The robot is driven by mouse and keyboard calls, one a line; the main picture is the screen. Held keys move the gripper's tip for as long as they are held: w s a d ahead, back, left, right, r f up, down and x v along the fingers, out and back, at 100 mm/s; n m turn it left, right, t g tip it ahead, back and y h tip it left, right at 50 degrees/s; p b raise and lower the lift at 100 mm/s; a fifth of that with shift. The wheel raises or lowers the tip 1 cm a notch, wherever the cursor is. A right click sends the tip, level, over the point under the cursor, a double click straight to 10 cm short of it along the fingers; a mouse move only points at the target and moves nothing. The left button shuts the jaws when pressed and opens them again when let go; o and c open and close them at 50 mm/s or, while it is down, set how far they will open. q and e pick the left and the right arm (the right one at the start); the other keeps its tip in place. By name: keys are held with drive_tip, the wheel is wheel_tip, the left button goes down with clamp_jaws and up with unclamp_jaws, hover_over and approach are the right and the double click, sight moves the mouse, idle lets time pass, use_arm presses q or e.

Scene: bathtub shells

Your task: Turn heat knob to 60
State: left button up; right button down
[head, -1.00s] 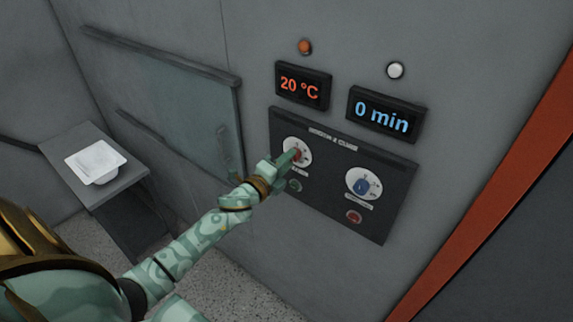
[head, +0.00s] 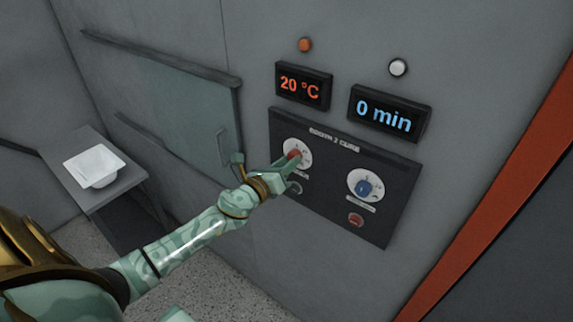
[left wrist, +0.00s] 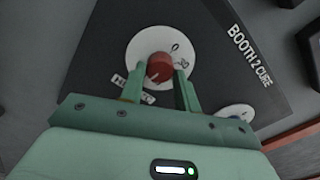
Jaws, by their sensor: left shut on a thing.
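The red heat knob (head: 294,155) sits on a white dial (head: 299,147) at the left of the dark control panel. It also shows in the left wrist view (left wrist: 160,68), between my two fingers. My left gripper (head: 285,163) is shut on this knob, with a finger on each side of it. The temperature display (head: 303,87) above reads 20 °C in red. Part of the dial's scale is hidden by my fingers; a 0 and a 30 show in the wrist view. My right gripper is not in view.
The blue knob (head: 363,188) sits to the right on the panel, under a display (head: 388,114) reading 0 min. A green button (head: 294,188) and a red button (head: 356,220) sit below the knobs. A white tub shell (head: 95,166) rests on a shelf at left.

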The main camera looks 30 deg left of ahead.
use_arm(q)
drive_tip(key=shift+f+m, duration=0.1)
drive_tip(key=shift+m, duration=0.9)
drive_tip(key=o, duration=1)
drive_tip(key=shift+s+a+b, duration=0.2)
drive_tip(key=shift+s+b, duration=0.4)
drive_tip(key=shift+s, duration=2.15)
drive_tip(key=shift+s+a+b, duration=0.25)
drive_tip(key=shift+s+b, duration=0.4)
drive_tip(key=shift+s, duration=2.05)
drive_tip(key=shift+s+a+b, duration=0.2)
drive_tip(key=shift+s+b, duration=0.4)
drive_tip(key=shift+s, duration=2.15)
